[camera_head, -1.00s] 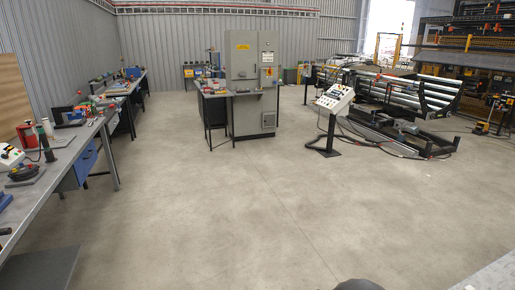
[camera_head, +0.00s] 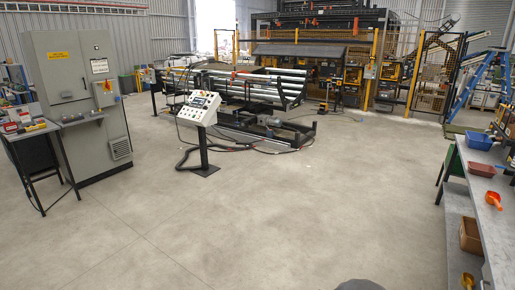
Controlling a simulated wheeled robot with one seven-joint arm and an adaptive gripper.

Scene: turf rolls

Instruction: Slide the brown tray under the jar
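A small flat reddish-brown tray (camera_head: 481,170) lies on the grey workbench at the right edge, in front of a blue bin. A deeper brown box (camera_head: 470,236) sits on the shelf below that bench top. I cannot tell which of these two is the brown tray. I can make out no jar. My gripper is not in view; only a dark rounded part, likely mine, shows at the bottom edge.
The workbench (camera_head: 484,215) also holds the blue bin (camera_head: 479,140) and an orange scoop (camera_head: 493,200). A control pedestal (camera_head: 201,110), grey cabinet (camera_head: 78,100) and roller machine (camera_head: 250,90) stand farther off. The concrete floor in the middle is clear.

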